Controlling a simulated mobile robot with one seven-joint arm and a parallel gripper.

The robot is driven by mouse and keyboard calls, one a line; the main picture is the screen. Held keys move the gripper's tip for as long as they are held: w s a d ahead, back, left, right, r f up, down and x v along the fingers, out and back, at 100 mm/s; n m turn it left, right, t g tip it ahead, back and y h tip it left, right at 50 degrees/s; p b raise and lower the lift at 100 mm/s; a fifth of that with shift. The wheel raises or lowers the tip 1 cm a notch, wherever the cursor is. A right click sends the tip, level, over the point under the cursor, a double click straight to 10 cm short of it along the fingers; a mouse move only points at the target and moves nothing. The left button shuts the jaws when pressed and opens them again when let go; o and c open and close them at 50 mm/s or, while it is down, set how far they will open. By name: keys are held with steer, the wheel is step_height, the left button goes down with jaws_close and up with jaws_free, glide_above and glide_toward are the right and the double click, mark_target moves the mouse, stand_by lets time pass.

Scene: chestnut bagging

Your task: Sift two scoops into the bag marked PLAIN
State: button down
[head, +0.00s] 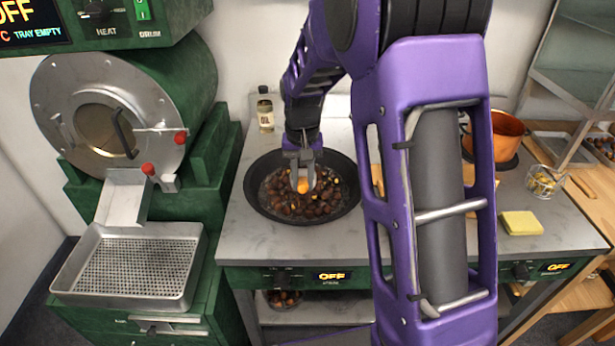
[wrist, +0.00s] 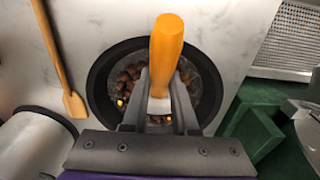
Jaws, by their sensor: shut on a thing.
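A dark round pan (head: 254,196) full of brown chestnuts (head: 320,205) stands on the grey stove top, with a few yellow bits among them. It also shows in the wrist view (wrist: 97,85). My gripper (head: 302,165) is over the pan and shut on a tool with an orange handle (wrist: 166,50), probably the scoop. In the wrist view my gripper (wrist: 160,95) holds it near a pale metal part; its far end is hidden. I cannot tell whether the tool touches the chestnuts. No bag marked PLAIN is in view.
A green roaster (head: 180,85) with a perforated tray (head: 130,268) stands left. At right are an orange pot (head: 497,132), a glass container (head: 543,182) and a yellow block (head: 521,223). A bottle (head: 265,110) stands behind the pan. A wooden utensil (wrist: 62,60) lies beside the pan.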

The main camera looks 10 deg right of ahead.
mark_target(304, 178)
steer(key=shift+w+d+f, duration=0.1)
steer(key=shift+w+f, duration=0.05)
steer(key=shift+f, duration=0.6)
steer(key=w+f+t+b, duration=0.2)
steer(key=w+b, duration=0.1)
steer(key=w+d+f+t+b, duration=0.1)
steer(key=w+f+t+b, duration=0.1)
steer(key=b, duration=0.2)
steer(key=w+f+t+h+b, duration=0.1)
steer(key=w+f+b, duration=0.2)
steer(key=b, duration=0.1)
steer(key=shift+w+d+t, duration=0.25)
steer(key=shift+w+t, duration=0.05)
steer(key=shift+t, duration=0.1)
steer(key=shift+s+r+t, duration=0.15)
steer(key=shift+s+r, duration=0.1)
steer(key=shift+r, duration=0.25)
steer(key=shift+s+r+t, duration=0.15)
steer(key=shift+s+r, duration=0.05)
steer(key=shift+r, duration=0.25)
steer(key=shift+s+a+t+h, duration=0.15)
steer(key=shift+s+t+h, duration=0.15)
steer(key=shift+s+t, duration=0.3)
